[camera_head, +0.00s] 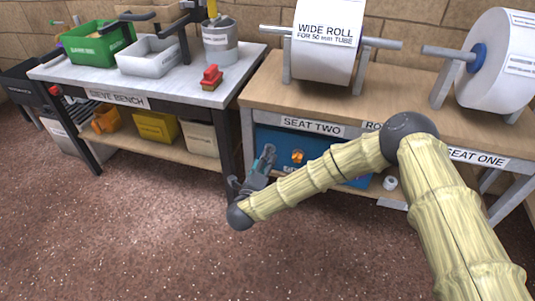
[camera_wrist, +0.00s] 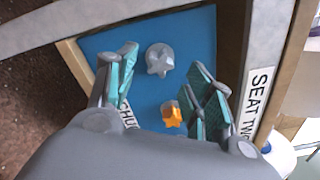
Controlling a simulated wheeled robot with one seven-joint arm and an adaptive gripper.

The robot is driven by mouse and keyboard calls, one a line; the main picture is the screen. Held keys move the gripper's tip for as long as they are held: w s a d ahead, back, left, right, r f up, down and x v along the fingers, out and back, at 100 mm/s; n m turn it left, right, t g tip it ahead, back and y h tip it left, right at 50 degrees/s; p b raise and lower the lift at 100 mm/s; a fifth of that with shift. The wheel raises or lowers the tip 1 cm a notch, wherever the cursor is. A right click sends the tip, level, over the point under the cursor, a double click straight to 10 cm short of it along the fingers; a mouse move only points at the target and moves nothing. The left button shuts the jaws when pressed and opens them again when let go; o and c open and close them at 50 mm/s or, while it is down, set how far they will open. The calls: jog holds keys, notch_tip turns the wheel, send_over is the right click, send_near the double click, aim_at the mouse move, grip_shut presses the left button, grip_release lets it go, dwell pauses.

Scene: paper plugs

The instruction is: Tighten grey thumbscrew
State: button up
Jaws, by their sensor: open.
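The grey thumbscrew (camera_wrist: 160,59), star-shaped on a round grey base, sits on the blue panel (camera_wrist: 205,35) in the wrist view. My gripper (camera_wrist: 166,62) is open, its teal-padded fingers on either side of the grey thumbscrew in the picture, with nothing between them. I cannot tell how far the tips are from the panel. An orange thumbscrew (camera_wrist: 172,115) is lower in the wrist view, near the right finger. In the head view my gripper (camera_head: 263,165) is in front of the left part of the blue panel (camera_head: 335,152), beside the orange thumbscrew (camera_head: 297,157). The grey one cannot be made out there.
The panel is under the roll bench (camera_head: 400,80), below the SEAT TWO label (camera_head: 312,127). A bench leg (camera_head: 249,135) stands close left of my gripper. The sieve bench (camera_head: 190,92) is farther left. The floor (camera_head: 150,230) in front is clear.

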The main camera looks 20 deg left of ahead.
jog(key=shift+s, duration=0.2)
jog(key=shift+n+p, duration=4.05)
jog(key=shift+n, duration=1.95)
jog(key=shift+w, duration=0.1)
jog(key=shift+w, duration=1.95)
